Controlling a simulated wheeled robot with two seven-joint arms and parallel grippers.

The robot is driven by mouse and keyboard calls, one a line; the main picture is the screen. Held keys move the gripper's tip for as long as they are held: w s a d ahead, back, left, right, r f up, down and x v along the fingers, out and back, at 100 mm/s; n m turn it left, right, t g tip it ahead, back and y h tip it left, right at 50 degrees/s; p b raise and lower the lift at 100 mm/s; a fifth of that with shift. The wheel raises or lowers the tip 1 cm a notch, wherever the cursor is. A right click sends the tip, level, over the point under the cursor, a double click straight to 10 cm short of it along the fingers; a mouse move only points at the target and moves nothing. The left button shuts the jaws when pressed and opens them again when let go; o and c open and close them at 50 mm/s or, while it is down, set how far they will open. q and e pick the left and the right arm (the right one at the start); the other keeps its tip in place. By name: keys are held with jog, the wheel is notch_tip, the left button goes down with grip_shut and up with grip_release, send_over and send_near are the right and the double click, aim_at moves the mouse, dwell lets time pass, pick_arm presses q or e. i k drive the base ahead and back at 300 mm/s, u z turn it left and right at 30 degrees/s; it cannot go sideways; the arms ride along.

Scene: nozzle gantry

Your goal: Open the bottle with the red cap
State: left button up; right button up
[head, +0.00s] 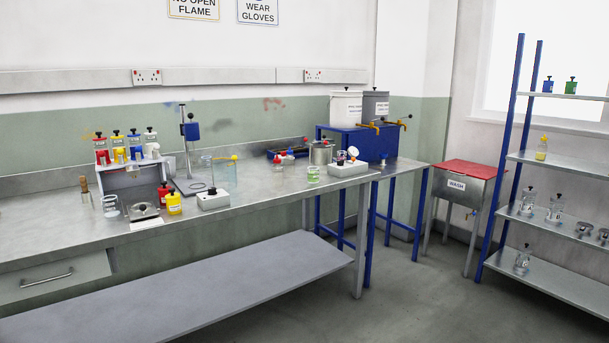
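A red bottle (163,196) with a black top stands by a yellow bottle (174,204) further left. Neither of my grippers shows in the head view.
A red-topped wash unit (466,185) and blue shelving (510,150) stand right. Floor (420,290) in front is clear.

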aim_at(277, 170)
jog(key=z, duration=0.8)
jog(key=i, duration=2.65)
jog(key=u, duration=0.9)
